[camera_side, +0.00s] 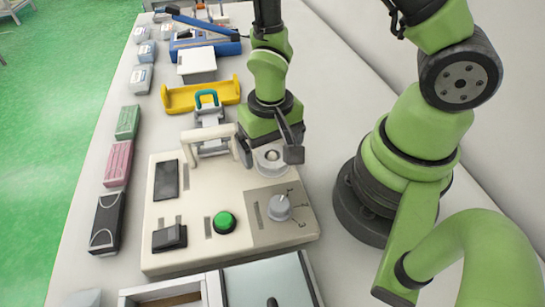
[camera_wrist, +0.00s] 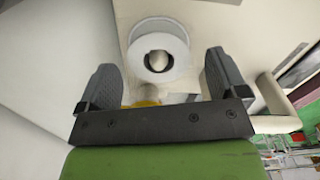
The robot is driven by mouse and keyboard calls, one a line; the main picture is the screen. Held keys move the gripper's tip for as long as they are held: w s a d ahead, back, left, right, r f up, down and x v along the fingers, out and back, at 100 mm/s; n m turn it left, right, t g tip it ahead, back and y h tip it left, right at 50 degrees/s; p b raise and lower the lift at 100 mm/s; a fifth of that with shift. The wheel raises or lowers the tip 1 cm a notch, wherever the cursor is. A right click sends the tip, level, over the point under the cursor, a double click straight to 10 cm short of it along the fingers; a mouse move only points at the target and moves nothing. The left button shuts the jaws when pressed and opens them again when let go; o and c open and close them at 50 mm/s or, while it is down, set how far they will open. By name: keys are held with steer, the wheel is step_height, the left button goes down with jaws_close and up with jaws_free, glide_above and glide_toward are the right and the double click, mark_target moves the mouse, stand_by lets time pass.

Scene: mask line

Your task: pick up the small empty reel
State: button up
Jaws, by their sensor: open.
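The small empty reel (camera_side: 268,168) is a pale grey-white round piece at the back right of the beige machine (camera_side: 195,205). In the wrist view the reel (camera_wrist: 176,66) shows as a white ring around a pale central peg, with a curved rim behind it. My gripper (camera_side: 268,152) is open, pointing down over the reel, with one finger on each side of it in the side view. In the wrist view my gripper (camera_wrist: 160,68) has its two dark fingers left and right of the ring, with visible gaps. The fingers partly hide the reel in the side view.
The machine carries a green button (camera_side: 224,222), a grey dial (camera_side: 279,207) and a white roller frame (camera_side: 213,143) just left of my gripper. A yellow holder (camera_side: 201,95) stands behind. Boxes line the left table edge. A grey-lidded tray (camera_side: 268,280) lies in front.

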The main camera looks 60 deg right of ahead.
mark_target(271, 151)
steer(key=shift+f, duration=0.8)
steer(key=c, duration=1)
steer(key=shift+r, duration=0.15)
steer(key=shift+r, duration=7.4)
